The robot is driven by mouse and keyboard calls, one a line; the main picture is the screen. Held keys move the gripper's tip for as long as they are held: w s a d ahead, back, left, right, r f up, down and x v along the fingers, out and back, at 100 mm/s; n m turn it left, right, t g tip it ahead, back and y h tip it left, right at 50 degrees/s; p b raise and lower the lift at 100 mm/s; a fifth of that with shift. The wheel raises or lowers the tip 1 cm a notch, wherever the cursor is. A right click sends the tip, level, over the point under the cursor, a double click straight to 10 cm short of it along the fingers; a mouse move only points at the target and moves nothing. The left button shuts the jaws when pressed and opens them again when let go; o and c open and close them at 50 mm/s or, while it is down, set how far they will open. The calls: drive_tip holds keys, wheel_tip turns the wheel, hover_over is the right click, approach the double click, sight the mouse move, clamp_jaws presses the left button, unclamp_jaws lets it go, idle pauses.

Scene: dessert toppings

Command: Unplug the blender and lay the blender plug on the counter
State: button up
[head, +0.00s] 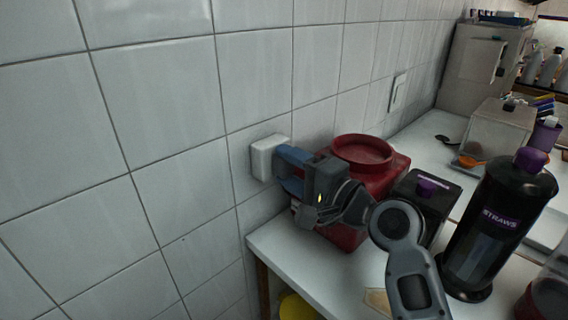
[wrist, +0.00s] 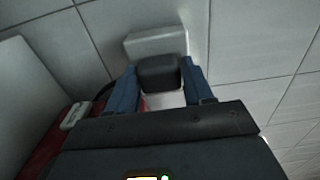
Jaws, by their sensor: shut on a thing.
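A white outlet box (head: 268,158) sits on the tiled wall above the counter's near left corner. It also shows in the wrist view (wrist: 157,43). The dark blender plug (wrist: 159,76) is in front of the outlet's face and appears to be against it. My gripper (head: 287,163) is at the outlet, its blue fingers on either side of the plug and shut on it. In the head view the fingers hide the plug. A dark cord (wrist: 103,91) shows beside the left finger in the wrist view. I cannot clearly make out the blender itself.
A red container with a round red top (head: 362,152) stands just behind my gripper on the white counter (head: 271,240). A black box (head: 428,190) and a black straw dispenser (head: 497,227) stand to the right. A strip of counter near the left corner is clear.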

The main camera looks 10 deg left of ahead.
drive_tip(key=c, duration=0.5)
drive_tip(key=shift+p+v, duration=0.4)
drive_tip(key=shift+v, duration=2.6)
drive_tip(key=shift+r+p, duration=0.2)
drive_tip(key=shift+p, duration=0.55)
drive_tip(key=h+p, duration=0.1)
drive_tip(key=p, duration=0.3)
drive_tip(key=s+g+h+p, duration=0.1)
drive_tip(key=p, duration=0.3)
drive_tip(key=shift+d+g, duration=0.3)
drive_tip(key=shift+d, duration=0.05)
drive_tip(key=shift+s+d+f+g+h, duration=0.1)
drive_tip(key=shift+s+d+g+h, duration=0.25)
drive_tip(key=shift+g+h, duration=0.45)
drive_tip(key=shift+s+d+f+g+h, duration=0.15)
drive_tip(key=shift+s+g+h, duration=0.35)
drive_tip(key=shift+h, duration=0.5)
drive_tip(key=shift+s, duration=0.1)
